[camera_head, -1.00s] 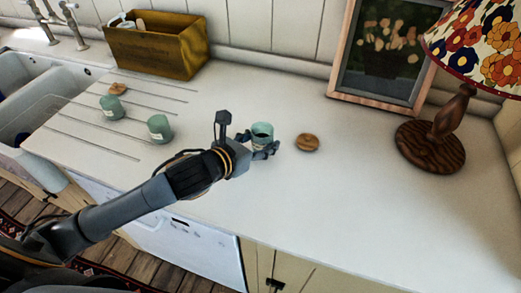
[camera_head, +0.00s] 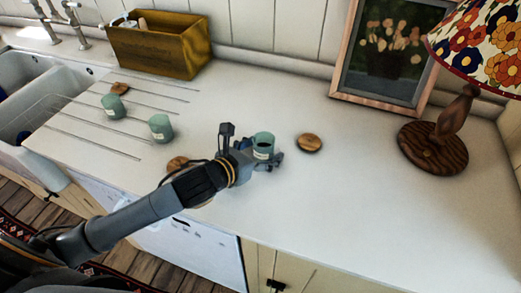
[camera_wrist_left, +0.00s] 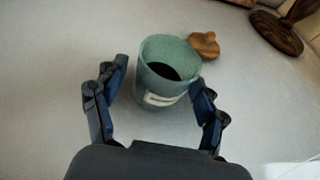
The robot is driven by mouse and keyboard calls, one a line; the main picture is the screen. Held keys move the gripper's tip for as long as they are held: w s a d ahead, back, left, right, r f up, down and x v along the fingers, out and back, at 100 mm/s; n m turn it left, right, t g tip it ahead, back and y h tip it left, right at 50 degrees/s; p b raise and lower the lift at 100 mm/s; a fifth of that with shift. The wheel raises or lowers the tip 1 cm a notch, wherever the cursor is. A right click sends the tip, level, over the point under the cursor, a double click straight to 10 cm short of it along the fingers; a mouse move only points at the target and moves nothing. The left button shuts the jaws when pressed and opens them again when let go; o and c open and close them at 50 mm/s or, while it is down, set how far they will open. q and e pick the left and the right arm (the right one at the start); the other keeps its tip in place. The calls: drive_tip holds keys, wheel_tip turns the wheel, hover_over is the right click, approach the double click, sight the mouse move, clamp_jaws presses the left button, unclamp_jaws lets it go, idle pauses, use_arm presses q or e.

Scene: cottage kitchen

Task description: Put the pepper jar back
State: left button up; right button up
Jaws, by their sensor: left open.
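Three green jars with pale labels stand on the white counter; the label words are too small to read, so I cannot tell for sure which is the pepper jar. One open-topped jar (camera_head: 264,146), dark inside, stands upright at my left gripper (camera_head: 250,147). In the left wrist view this jar (camera_wrist_left: 165,68) is between and just ahead of the open fingers (camera_wrist_left: 160,88), closer to the right finger. A round wooden lid (camera_head: 309,143) lies right of it. The other jars (camera_head: 161,128) (camera_head: 113,107) stand further left. My right gripper is not in view.
A wooden lid (camera_head: 120,88) lies behind the leftmost jar, and another round wooden piece (camera_head: 177,163) is partly hidden by my arm. A wooden box (camera_head: 158,46), picture frame (camera_head: 385,105) and lamp (camera_head: 430,150) stand at the back. The front right counter is clear.

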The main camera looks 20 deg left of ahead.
sight(257, 154)
use_arm(q)
drive_tip(key=shift+r, duration=0.2)
drive_tip(key=v, duration=0.6)
drive_tip(key=shift+s+f+b, duration=0.1)
drive_tip(key=shift+s+b, duration=0.1)
drive_tip(key=shift+b, duration=0.1)
drive_tip(key=p+v, duration=0.1)
drive_tip(key=v, duration=0.1)
drive_tip(key=p+v, duration=0.2)
drive_tip(key=shift+a+r, duration=0.1)
drive_tip(key=shift+r, duration=0.3)
drive_tip(key=shift+s+a+r+p, duration=0.1)
drive_tip(key=shift+s+a+p, duration=0.1)
drive_tip(key=shift+s+p, duration=0.5)
